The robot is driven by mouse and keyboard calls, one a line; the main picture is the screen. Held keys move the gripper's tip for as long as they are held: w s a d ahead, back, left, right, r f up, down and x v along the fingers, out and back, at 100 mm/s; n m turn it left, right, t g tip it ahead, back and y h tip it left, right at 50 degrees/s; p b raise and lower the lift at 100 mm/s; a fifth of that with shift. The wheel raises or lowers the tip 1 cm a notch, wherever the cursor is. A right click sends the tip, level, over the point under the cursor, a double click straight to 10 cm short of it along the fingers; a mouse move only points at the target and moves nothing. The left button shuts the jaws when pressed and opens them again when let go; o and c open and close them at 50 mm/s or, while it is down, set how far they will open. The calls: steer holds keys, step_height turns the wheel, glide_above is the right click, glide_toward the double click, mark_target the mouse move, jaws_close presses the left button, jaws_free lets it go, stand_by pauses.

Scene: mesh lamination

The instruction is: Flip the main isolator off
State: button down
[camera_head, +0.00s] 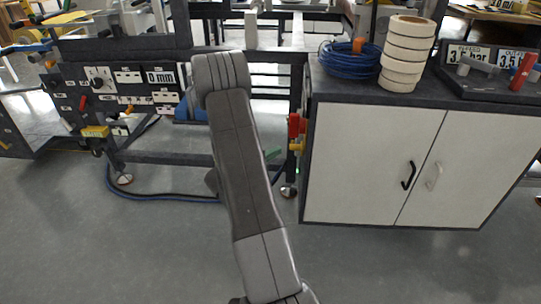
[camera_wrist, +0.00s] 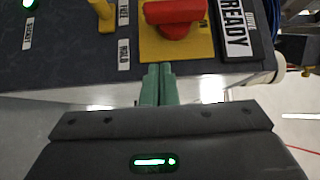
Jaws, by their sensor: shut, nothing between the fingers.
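In the wrist view a red isolator handle (camera_wrist: 178,20) sits on a yellow plate (camera_wrist: 158,46) on a dark panel. Its upper part is cut off by the frame edge. My gripper (camera_wrist: 159,69) has green fingers closed together, with nothing between them. Their tips are just below the handle in the picture, over the plate's lower edge; I cannot tell whether they touch it. In the head view a red part (camera_head: 296,124) shows at the cabinet's left side, probably the same isolator. My arm hides most of my gripper there.
A white-doored cabinet (camera_head: 372,160) carries a blue hose coil (camera_head: 350,60) and stacked rolls (camera_head: 407,52). Open grey floor (camera_head: 150,250) lies in front.

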mark_target(297, 134)
steer(key=shift+w+d+b, duration=0.4)
steer(key=shift+w+d, duration=0.35)
steer(key=shift+w, duration=0.65)
steer(key=shift+w+d+b, duration=0.4)
steer(key=shift+w+d, duration=0.3)
steer(key=shift+w, duration=0.75)
steer(key=shift+w+d+b, duration=0.4)
steer(key=shift+w+d, duration=0.35)
steer(key=shift+w, duration=0.65)
steer(key=shift+f, duration=0.1)
steer(key=shift+f+b, duration=0.1)
steer(key=shift+b, duration=0.25)
